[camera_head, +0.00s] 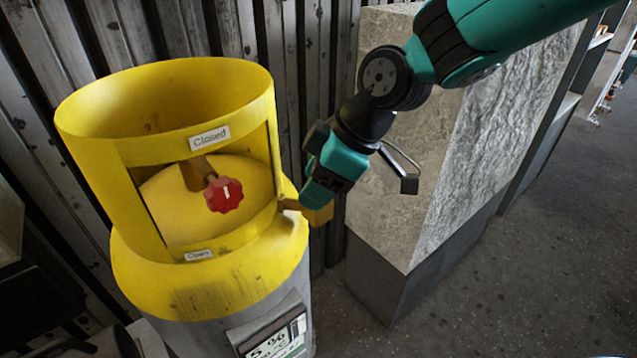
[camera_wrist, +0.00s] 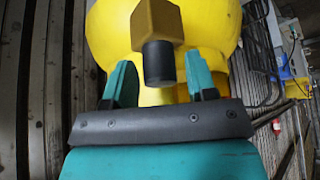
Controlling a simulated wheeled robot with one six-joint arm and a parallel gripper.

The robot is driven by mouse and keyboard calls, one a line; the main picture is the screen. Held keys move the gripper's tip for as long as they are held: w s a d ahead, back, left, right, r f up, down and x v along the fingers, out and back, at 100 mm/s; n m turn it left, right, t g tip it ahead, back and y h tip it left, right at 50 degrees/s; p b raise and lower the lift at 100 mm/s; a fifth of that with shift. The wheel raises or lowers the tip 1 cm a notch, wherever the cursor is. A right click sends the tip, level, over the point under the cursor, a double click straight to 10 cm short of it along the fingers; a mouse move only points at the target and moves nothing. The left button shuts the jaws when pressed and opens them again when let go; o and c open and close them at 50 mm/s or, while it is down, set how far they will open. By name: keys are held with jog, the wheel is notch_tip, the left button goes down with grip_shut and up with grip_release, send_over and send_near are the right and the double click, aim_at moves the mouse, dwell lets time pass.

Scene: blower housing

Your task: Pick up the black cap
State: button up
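The black cap (camera_wrist: 159,63) sits on the end of a brass-coloured fitting (camera_wrist: 157,22), which sticks out from the side of a yellow-topped cylinder. In the wrist view my gripper (camera_wrist: 160,74) is open, one teal finger on each side of the cap. Gaps show between the cap and both fingers, and the fingers look empty. In the head view my gripper (camera_head: 318,188) is at the right side of the cylinder, next to the brass fitting (camera_head: 320,212). The cap is hidden there behind the gripper.
The cylinder (camera_head: 210,285) has a yellow collar (camera_head: 85,165) and a red valve knob (camera_head: 223,195). A stone-faced block (camera_head: 440,170) stands close behind and right of my gripper. Corrugated metal wall (camera_head: 305,60) is behind. Open floor (camera_head: 530,270) lies right.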

jog(key=c, duration=0.7)
jog(key=shift+r, duration=0.1)
notch_tip(320, 180, up, 20)
jog(key=shift+f+b, duration=0.1)
jog(key=shift+b, duration=1)
